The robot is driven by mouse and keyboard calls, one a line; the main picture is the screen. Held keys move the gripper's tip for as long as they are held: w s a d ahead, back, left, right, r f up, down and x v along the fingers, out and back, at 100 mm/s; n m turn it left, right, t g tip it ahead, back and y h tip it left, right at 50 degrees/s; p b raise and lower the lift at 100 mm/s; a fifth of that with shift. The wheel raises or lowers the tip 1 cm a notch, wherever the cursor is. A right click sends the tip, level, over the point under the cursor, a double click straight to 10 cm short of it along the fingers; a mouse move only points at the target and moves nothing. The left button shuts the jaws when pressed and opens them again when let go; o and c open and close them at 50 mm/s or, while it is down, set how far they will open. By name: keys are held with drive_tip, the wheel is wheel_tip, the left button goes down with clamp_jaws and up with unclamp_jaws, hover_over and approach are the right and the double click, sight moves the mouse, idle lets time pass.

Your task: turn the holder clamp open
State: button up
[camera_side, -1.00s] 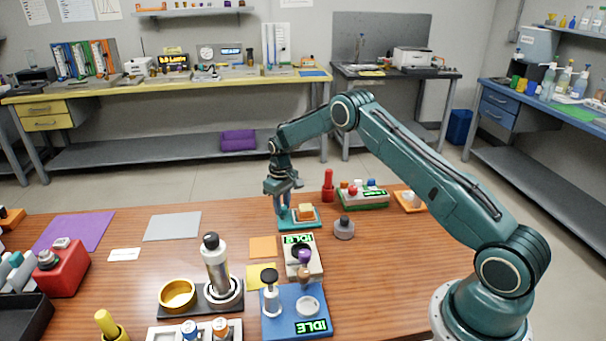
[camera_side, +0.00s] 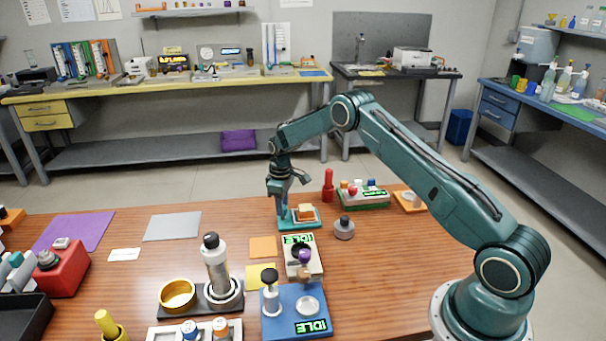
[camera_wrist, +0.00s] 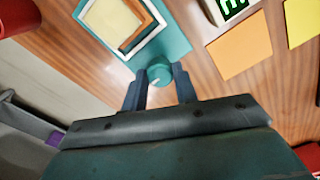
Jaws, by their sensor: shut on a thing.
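The holder is a teal plate (camera_side: 314,224) on the wooden table, with a white-edged frame and an orange and cream block (camera_side: 305,211) on it. In the wrist view the holder's teal base (camera_wrist: 176,43) lies at the top, with the clamp knob (camera_wrist: 159,72), round and teal with a pale mark on top, at its near corner. My gripper (camera_wrist: 160,86) points down at that corner with one finger on each side of the knob, shut on it. In the side view my gripper (camera_side: 282,216) hides the knob.
A grey round weight-like piece (camera_side: 344,229) stands right of the holder. A red bottle-shaped piece (camera_side: 328,187) and a green button box (camera_side: 363,195) stand behind it. An orange square (camera_side: 263,247) and an IDLE device (camera_side: 302,258) lie in front.

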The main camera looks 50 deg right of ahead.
drive_tip(key=o, duration=1)
drive_tip(key=shift+r, duration=0.2)
wheel_tip(320, 180, up, 14)
drive_tip(key=shift+f, duration=0.2)
drive_tip(key=shift+r, duration=0.1)
